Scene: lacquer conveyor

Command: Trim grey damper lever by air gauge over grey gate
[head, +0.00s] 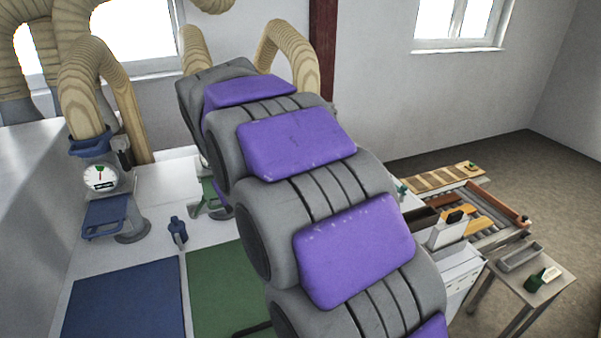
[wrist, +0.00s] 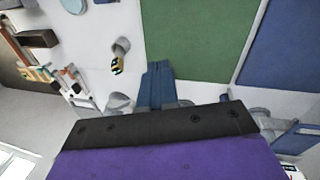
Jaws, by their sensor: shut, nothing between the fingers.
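In the wrist view my gripper (wrist: 158,64) points at the bench with its two blue fingers shut together and empty. A green gate (head: 213,197) is partly hidden behind my arm. I cannot make out the grey gate, its gauge or the grey damper lever; my arm covers much of the bench. In the wrist view a short grey post with a yellow-and-black end (wrist: 118,64) stands apart from my fingers.
A blue mat (head: 125,300) and a green mat (head: 215,290) lie on the white bench. Thick beige hoses (head: 95,65) rise behind it. At the right are a roller conveyor (head: 470,215) and a small side table (head: 530,285). Floor is clear at the far right.

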